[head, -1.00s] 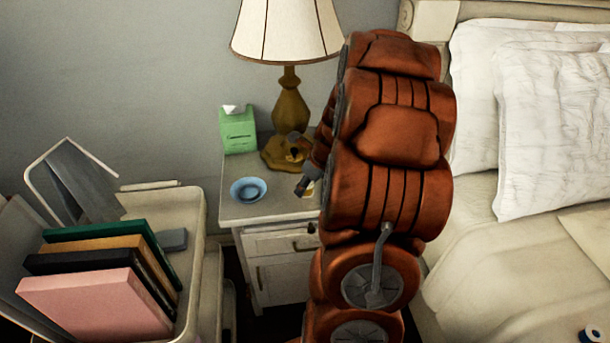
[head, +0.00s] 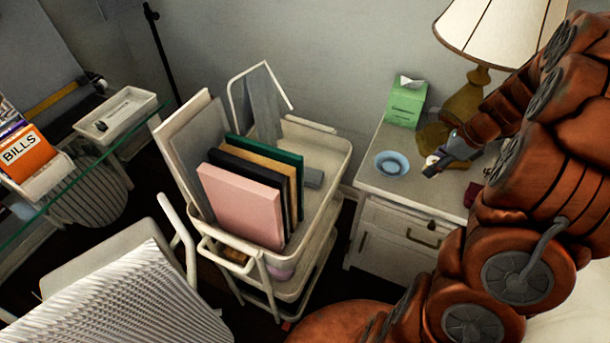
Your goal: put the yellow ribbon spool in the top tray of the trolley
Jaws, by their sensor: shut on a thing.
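The trolley stands left of the nightstand in the head view. Its top tray (head: 334,205) holds several upright books and a small grey item, with some bare floor at the back right. My gripper (head: 436,168) is above the nightstand, beside the blue bowl and right of the trolley. It is shut on a small pale yellowish thing (head: 432,160), which looks like the yellow ribbon spool. The fingers hide much of it, so its shape is unclear.
The nightstand (head: 368,178) carries a blue bowl (head: 391,165), green tissue box (head: 406,103) and lamp (head: 464,105). A framed stand with grey cloth (head: 262,105) rises at the tray's back. A chair (head: 130,290) and glass desk (head: 60,190) are at left.

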